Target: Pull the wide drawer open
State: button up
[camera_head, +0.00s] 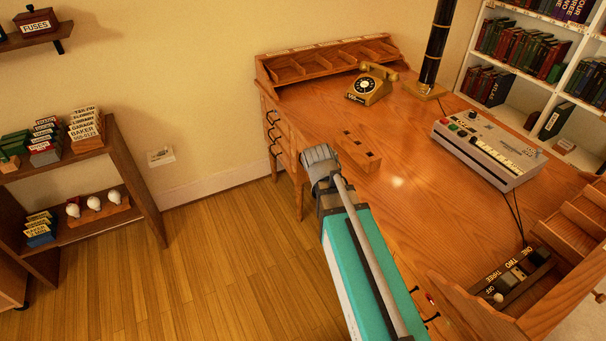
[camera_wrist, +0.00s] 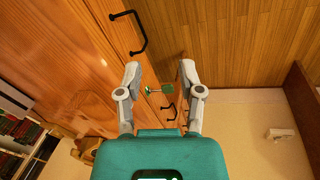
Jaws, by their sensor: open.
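The wooden desk (camera_head: 400,150) has drawer fronts along its near edge. In the wrist view, a large black pull handle (camera_wrist: 132,32) sits on a drawer front (camera_wrist: 112,32) at upper left; I cannot tell for certain whether this is the wide drawer. My gripper (camera_wrist: 159,68) is open and empty, its fingers spread and pointing at the desk front, below that handle in the picture. A small green tag or key (camera_wrist: 160,89) shows between the fingers, apart from them. In the head view, my gripper (camera_head: 320,162) is by the desk's front edge, hiding part of it.
Smaller black handles (camera_head: 270,135) line the drawers at the desk's left end. A telephone (camera_head: 371,85), a small wooden block (camera_head: 362,152) and a grey console (camera_head: 488,147) stand on top. Shelves (camera_head: 130,175) stand at left; the floor (camera_head: 210,260) between is clear.

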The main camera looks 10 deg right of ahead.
jog(key=w+f+n+t+h+b, duration=0.1)
jog(key=w+f+h+b, duration=0.2)
jog(key=w+f+b, duration=0.45)
jog(key=n+t+h+b, duration=0.6)
jog(key=t+b, duration=0.2)
jog(key=b, duration=1.6)
send_near(303, 165)
jog(key=s+a, duration=0.2)
jog(key=shift+s+a+f, duration=0.2)
jog(key=shift+a, duration=0.2)
jog(key=shift+w+d, duration=0.1)
jog(key=b+x, duration=0.1)
jog(key=x, duration=0.8)
jog(key=b+x, duration=0.1)
jog(key=x, duration=0.3)
jog(key=shift+w+d+r+b, duration=0.2)
jog(key=shift+d+r+b, duration=0.05)
jog(key=shift+b, duration=0.05)
grip_shut()
